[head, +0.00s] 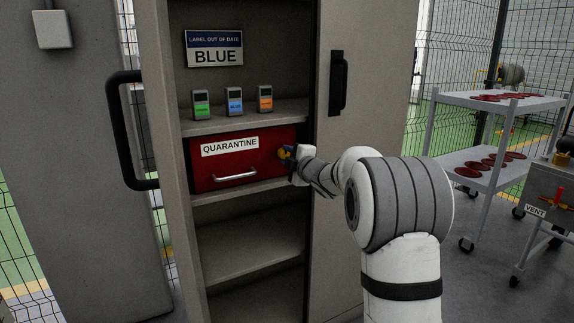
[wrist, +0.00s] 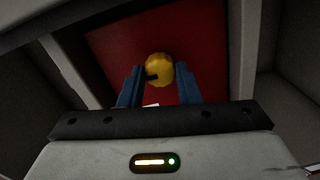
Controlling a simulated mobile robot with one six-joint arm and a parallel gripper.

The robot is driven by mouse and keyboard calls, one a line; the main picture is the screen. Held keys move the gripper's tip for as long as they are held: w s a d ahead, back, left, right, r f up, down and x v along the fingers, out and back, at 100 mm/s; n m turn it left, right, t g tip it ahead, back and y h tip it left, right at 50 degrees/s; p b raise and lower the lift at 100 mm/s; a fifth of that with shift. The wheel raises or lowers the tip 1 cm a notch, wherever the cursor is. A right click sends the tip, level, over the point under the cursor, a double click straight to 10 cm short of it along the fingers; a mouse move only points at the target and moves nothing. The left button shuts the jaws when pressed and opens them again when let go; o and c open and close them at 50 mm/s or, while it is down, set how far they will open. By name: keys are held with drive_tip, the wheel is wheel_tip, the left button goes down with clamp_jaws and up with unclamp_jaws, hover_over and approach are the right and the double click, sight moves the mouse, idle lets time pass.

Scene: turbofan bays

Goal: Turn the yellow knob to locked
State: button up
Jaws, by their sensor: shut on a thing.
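The yellow knob (wrist: 159,68) sits on the front of the red quarantine drawer (wrist: 113,33), with a dark mark on its lower left side. In the head view the drawer (head: 205,174) is closed in the cabinet, and the knob (head: 283,152) shows at its right end, partly hidden by my gripper. My gripper (wrist: 158,75) has its two blue fingers on either side of the knob and is shut on it. In the head view my gripper (head: 287,153) reaches in from the right. I cannot read any locked marking beside the knob.
The drawer has a silver handle (head: 235,175). Several labelled devices stand on the shelf (head: 190,129) above, under a BLUE sign (head: 214,48). The open cabinet door (head: 75,160) is at left. A cart with red discs (head: 490,125) stands at right.

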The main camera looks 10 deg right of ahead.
drive_tip(key=shift+a+n, duration=0.1)
drive_tip(key=shift+n, duration=0.2)
drive_tip(key=o, duration=1)
drive_tip(key=v, duration=0.8)
drive_tip(key=shift+p, duration=0.4)
